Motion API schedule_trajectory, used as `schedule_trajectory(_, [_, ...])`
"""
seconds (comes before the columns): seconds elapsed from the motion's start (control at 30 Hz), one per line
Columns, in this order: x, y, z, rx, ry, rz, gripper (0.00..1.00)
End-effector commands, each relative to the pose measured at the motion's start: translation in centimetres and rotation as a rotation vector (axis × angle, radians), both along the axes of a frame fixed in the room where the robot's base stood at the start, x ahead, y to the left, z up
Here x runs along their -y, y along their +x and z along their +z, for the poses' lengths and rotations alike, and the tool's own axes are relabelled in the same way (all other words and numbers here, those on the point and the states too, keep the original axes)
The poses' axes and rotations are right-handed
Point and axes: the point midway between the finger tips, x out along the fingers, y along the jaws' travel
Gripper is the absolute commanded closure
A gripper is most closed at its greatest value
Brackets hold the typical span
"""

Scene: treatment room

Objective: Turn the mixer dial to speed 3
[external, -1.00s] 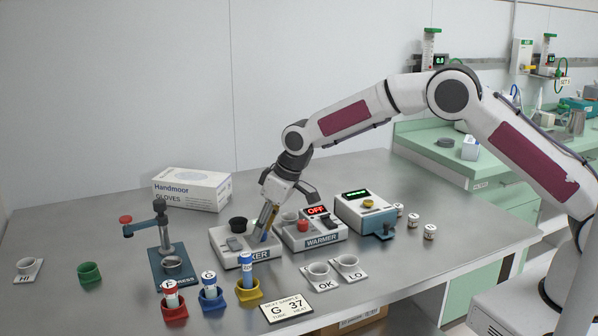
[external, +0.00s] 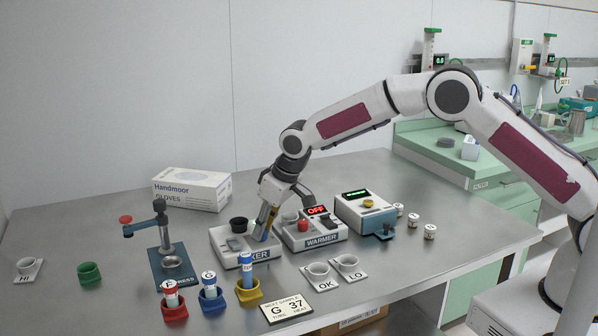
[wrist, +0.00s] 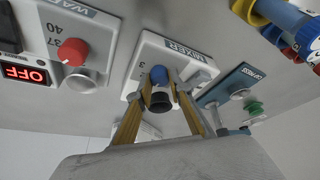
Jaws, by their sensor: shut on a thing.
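The mixer (external: 222,252) is a white box on the steel table, with a grey rocker switch (wrist: 199,77) and a dark cup (external: 238,224) on top. My gripper (external: 263,236) points down at the mixer's right part. In the wrist view, my gripper (wrist: 160,82) has its two yellowish fingers closed around the blue dial (wrist: 159,73). A "3" is printed on the mixer beside the dial. The dial's pointer cannot be made out. My fingers mostly hide the dial in the external view.
The warmer (external: 322,240), with a red knob and an "OFF" display, stands close to the right. A blue press (external: 165,262) stands left. Tube holders, including a yellow one (external: 247,294), and a "G 37" card (external: 286,308) lie in front.

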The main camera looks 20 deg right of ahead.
Motion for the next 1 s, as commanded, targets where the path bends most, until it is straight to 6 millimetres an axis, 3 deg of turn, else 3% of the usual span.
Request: schedule_trajectory(1.0, [-0.36, -0.15, 0.0, 0.0, 0.0, -0.521, 1.0])
